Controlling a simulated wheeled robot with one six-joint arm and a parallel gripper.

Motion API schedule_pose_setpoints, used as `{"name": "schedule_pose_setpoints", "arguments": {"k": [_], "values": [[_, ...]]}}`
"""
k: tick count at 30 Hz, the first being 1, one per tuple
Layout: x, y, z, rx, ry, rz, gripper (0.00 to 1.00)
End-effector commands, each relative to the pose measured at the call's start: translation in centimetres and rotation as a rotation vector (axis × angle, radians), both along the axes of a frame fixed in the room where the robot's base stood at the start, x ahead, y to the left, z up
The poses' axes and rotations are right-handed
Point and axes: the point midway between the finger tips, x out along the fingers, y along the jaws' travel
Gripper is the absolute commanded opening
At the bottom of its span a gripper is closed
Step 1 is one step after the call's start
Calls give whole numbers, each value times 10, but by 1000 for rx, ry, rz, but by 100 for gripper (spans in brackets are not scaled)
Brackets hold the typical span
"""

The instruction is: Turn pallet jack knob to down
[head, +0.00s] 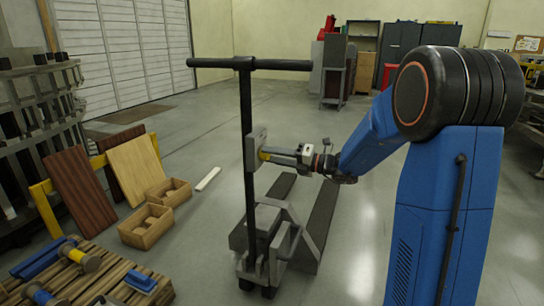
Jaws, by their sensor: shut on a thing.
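The pallet jack stands in the middle of the head view, with a dark upright handle post (246,110) and a crossbar on top. A grey plate (254,138) is fixed to the post about halfway up. My gripper (272,153) reaches in from the right, level, with its fingertips at the plate's right face. It is shut on the knob there. A small yellow part (264,156) shows at the fingertips. The knob is mostly hidden by the fingers, and I cannot tell which way it points.
The jack's dark forks (318,215) lie on the floor behind its base. Wooden boxes (147,225) and leaning boards (136,170) are at the left, with a slatted pallet (110,280) in front. Cabinets (400,45) stand at the back. The floor between is mostly clear.

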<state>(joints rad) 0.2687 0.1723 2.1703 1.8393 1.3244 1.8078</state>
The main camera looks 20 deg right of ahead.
Motion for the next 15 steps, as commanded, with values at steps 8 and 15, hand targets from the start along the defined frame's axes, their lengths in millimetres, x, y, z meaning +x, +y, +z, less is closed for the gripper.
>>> {"name": "schedule_pose_setpoints", "arguments": {"k": [8, 15], "values": [[0, -1, -1, 0, 1, -1, 54], [0, 0, 0, 0, 0, 0, 54]]}}
